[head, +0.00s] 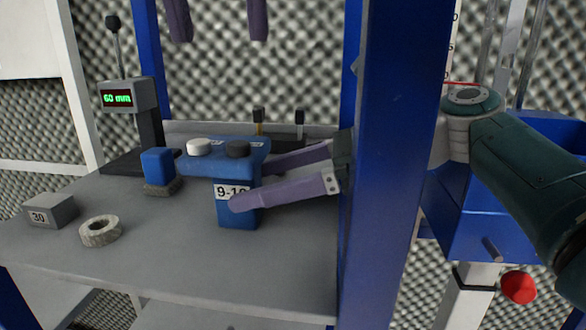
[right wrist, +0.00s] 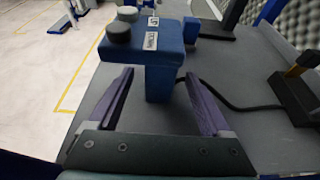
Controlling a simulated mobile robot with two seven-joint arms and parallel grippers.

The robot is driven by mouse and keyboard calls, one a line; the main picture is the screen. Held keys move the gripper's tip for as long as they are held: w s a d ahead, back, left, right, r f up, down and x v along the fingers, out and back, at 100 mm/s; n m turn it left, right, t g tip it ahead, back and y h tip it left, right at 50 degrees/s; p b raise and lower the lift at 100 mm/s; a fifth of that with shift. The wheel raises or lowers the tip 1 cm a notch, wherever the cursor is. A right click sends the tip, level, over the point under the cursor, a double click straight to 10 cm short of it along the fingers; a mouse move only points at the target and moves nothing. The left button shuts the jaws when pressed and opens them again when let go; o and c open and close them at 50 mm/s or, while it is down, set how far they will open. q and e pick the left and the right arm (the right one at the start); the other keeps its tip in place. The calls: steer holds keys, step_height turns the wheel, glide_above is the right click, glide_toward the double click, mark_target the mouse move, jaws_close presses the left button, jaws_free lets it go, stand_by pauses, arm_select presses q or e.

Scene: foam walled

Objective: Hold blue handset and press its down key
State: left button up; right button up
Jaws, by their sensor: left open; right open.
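The blue handset (head: 230,160) stands upright on the grey bench, with a wide head and a narrower grip bearing a "9-1" label. On its top are a white key (head: 199,147) and a dark key (head: 237,149); I cannot read which is down. My right gripper (head: 250,187) is open, its purple fingers on either side of the grip. In the right wrist view the handset (right wrist: 148,42) rises between the fingers (right wrist: 159,78), with gaps visible. My left gripper (head: 219,38) is open and empty, pointing down above the bench, higher than the handset.
A blue-topped block (head: 157,163), a grey "30" block (head: 50,211) and a pale ring (head: 100,231) lie left of the handset. A gauge reading "60 mm" (head: 127,97) stands behind. A blue post (head: 385,150) rises at right. A dark cable (right wrist: 240,106) runs across the bench.

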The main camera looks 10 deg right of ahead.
mark_target(259, 183)
steer(key=shift+x, duration=1.8)
jaws_close()
arm_select(q)
jaws_close()
stand_by(0.9)
